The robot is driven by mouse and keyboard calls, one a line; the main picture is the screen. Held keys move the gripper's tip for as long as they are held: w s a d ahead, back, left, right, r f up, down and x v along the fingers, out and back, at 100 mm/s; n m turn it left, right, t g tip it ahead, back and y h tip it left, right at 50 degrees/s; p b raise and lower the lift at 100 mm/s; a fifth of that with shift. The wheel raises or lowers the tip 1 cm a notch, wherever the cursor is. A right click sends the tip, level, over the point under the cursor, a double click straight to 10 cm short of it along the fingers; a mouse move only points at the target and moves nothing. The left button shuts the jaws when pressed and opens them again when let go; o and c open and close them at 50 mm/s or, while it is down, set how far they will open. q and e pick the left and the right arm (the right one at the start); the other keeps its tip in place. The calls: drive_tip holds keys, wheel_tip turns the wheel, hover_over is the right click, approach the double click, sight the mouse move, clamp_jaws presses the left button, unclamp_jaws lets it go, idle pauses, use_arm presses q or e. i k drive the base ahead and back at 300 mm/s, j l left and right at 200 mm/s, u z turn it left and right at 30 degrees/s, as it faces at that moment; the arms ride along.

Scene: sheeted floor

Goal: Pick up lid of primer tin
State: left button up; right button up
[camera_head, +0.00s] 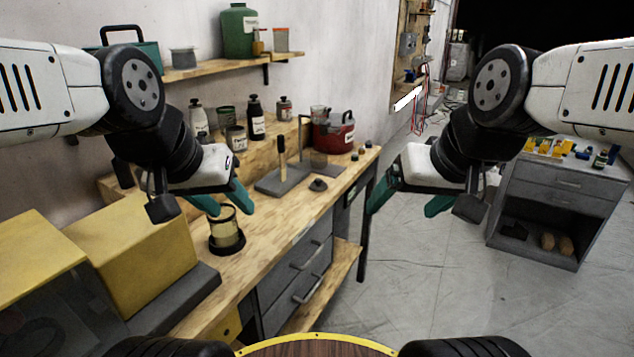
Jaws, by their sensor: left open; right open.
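I cannot tell for certain which container is the primer tin. A cream-and-dark cylindrical container (224,232) stands in a black round base on the near part of the wooden bench. A labelled grey tin (237,139) stands further back. A small dark knobbed piece (318,185), possibly a lid, lies on the bench to the right. My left gripper (227,203) is open, its teal fingers overlapping the top of the cream container in the picture; contact cannot be judged. My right gripper (408,206) is open and empty, right of the bench over the floor.
The wooden bench (277,218) also holds a red pot (334,133), a grey plate with an upright brush (282,178) and several bottles. Yellow boxes (133,242) stand at the left. A grey drawer cabinet (550,200) stands right. The sheeted floor between is clear.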

sight(318, 185)
drive_tip(key=i+l+u, duration=0.5)
drive_tip(key=i+l, duration=0.4)
drive_tip(key=l, duration=0.1)
